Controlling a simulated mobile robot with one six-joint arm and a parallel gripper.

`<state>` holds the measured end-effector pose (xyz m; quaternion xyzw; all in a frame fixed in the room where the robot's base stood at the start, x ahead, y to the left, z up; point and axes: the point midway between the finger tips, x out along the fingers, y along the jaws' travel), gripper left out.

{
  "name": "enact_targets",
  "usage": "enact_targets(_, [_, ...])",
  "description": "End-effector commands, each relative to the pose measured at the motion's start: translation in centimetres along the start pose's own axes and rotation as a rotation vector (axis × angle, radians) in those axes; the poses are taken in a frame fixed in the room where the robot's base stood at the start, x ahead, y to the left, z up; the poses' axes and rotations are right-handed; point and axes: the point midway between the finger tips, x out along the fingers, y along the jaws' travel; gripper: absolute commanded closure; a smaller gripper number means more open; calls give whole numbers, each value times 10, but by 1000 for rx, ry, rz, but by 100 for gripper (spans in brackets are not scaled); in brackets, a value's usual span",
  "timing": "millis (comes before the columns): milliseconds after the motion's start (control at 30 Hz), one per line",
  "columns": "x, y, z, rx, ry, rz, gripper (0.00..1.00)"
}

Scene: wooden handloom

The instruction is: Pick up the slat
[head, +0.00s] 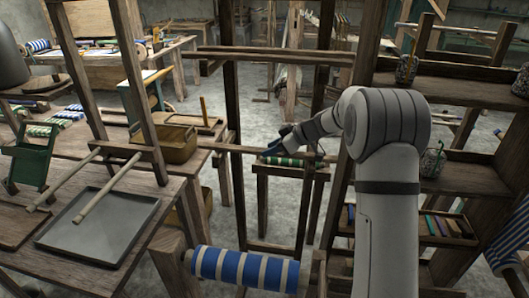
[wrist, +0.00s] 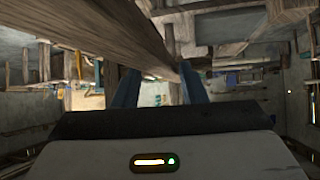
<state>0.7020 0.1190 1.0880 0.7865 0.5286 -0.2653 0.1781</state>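In the wrist view, a wooden bar (wrist: 128,32) crosses diagonally from the upper left down to the right finger. My gripper (wrist: 157,88) shows its two fingers spread apart. The bar's lower end shows near the right finger; I cannot tell whether it touches.
Upright loom posts (head: 231,130) stand close on both sides of my gripper. A blue-and-white striped roll (head: 245,269) lies in front. A work table with a grey tray (head: 100,228) is at left. Shelves (head: 455,172) with jars stand at right. Bare floor shows beyond the frame.

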Motion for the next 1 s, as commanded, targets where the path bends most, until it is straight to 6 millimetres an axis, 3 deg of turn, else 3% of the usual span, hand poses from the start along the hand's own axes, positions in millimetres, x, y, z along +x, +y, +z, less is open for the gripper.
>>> enact_targets(433, [-1,0,0,1,0,1,99])
enact_targets(1000, [-8,1,-8,0,1,3,100])
